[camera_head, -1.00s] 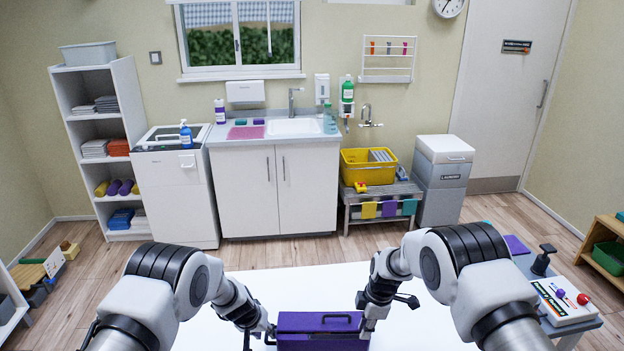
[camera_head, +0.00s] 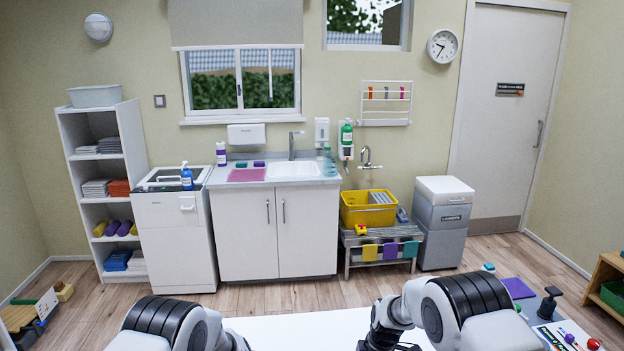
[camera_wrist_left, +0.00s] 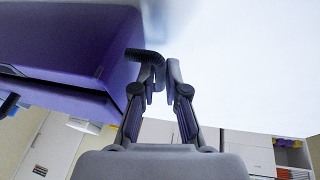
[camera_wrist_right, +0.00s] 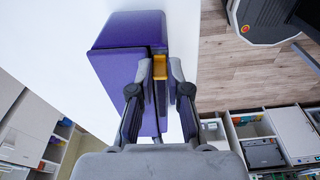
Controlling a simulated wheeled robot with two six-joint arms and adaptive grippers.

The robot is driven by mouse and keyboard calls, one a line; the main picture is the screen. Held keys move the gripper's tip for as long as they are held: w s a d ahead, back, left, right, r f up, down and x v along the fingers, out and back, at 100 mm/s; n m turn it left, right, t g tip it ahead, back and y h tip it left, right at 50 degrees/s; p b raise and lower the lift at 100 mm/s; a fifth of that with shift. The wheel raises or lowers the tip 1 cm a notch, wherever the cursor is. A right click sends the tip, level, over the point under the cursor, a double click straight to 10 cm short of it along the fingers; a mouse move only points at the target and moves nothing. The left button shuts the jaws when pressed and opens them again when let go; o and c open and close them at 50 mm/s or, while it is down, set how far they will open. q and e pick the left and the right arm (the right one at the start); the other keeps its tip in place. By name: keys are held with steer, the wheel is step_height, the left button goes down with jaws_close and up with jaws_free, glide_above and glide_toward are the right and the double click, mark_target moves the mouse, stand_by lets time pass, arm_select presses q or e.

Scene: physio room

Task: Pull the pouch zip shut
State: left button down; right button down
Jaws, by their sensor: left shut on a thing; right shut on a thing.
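The purple pouch (camera_wrist_left: 75,50) lies at the left of the left wrist view. It also shows in the right wrist view (camera_wrist_right: 125,65) on the white table (camera_head: 295,328). In the left wrist view my left gripper (camera_wrist_left: 161,66) is shut on a dark tab (camera_wrist_left: 144,54) at the pouch's end. In the right wrist view my right gripper (camera_wrist_right: 167,64) is shut on a yellow-orange pull (camera_wrist_right: 159,66) at the pouch's other end. The head view shows parts of both my arms, but the pouch and both fingertips are below its edge. The zip line itself cannot be made out.
White tabletop around the pouch looks clear. A side table with a purple mat (camera_head: 517,287), a dark pump-like item (camera_head: 548,303) and a panel with a red knob (camera_head: 593,344) stands at the right. A sink cabinet (camera_head: 275,235) is against the back wall.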

arm_select(q)
steer(key=shift+a, duration=0.1)
steer(key=shift+s+f, duration=0.15)
arm_select(e)
steer(key=shift+a, duration=6.55)
steer(key=c, duration=1.1)
jaws_free()
steer(key=shift+d, duration=0.1)
steer(key=shift+r, duration=4)
arm_select(q)
steer(key=c, duration=1.2)
jaws_free()
steer(key=shift+c, duration=0.2)
